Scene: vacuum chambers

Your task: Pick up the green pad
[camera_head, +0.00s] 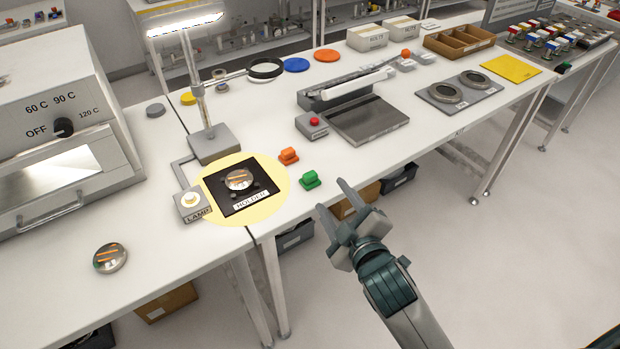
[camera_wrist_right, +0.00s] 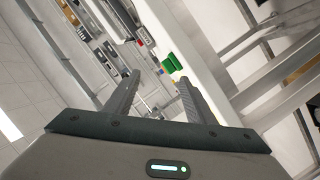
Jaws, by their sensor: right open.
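The green pad (camera_head: 310,180) is a small green block on the white table, close to its front edge and right of the lit holder. It also shows in the right wrist view (camera_wrist_right: 172,63), beyond the fingertips. My right gripper (camera_head: 334,196) is open and empty, off the front edge of the table, to the right of the green pad and apart from it. Its two open fingers also show in the right wrist view (camera_wrist_right: 157,77). My left gripper is not in view.
An orange pad (camera_head: 288,156) sits just behind the green one. The black holder (camera_head: 230,205) lies under the lamp, left of it. A grey device with a red button (camera_head: 313,122) stands behind. An oven (camera_head: 60,120) is at the left. The floor right of my arm is clear.

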